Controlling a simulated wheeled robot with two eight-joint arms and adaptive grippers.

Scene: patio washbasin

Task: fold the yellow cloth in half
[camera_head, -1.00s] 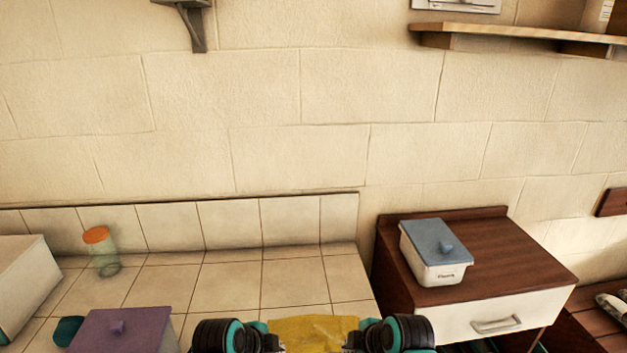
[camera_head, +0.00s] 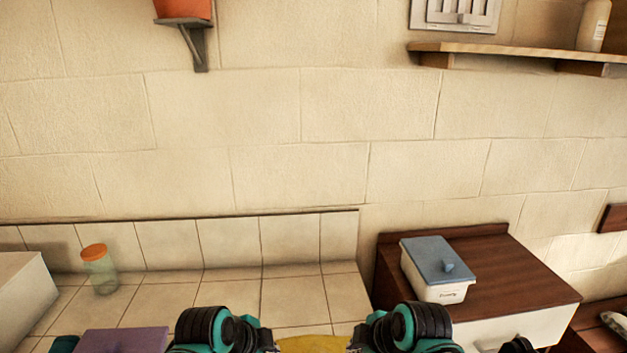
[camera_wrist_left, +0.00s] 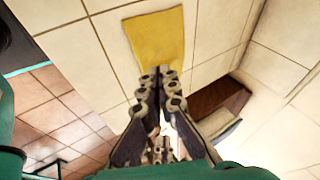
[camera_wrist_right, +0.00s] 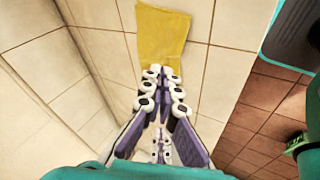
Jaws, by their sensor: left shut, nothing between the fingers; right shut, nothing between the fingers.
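The yellow cloth (camera_wrist_left: 157,36) lies on the tiled counter as a roughly rectangular piece, and it also shows in the right wrist view (camera_wrist_right: 162,36). Only a sliver of the cloth (camera_head: 314,344) shows at the bottom of the head view, between my two wrists. I cannot tell for sure how its layers lie. My left gripper (camera_wrist_left: 160,72) is shut and empty, its tips over the cloth's near edge in its wrist view. My right gripper (camera_wrist_right: 161,71) is shut and empty, its tips likewise at the cloth's near edge. The exact height of both tips is unclear.
A purple-lidded box (camera_head: 124,341) stands at the counter's front left, with an orange-lidded jar (camera_head: 99,270) behind it. A white box (camera_head: 24,298) is at far left. A blue-lidded container (camera_head: 437,270) stands on the brown cabinet (camera_head: 505,268) at right. Bare counter lies behind the cloth.

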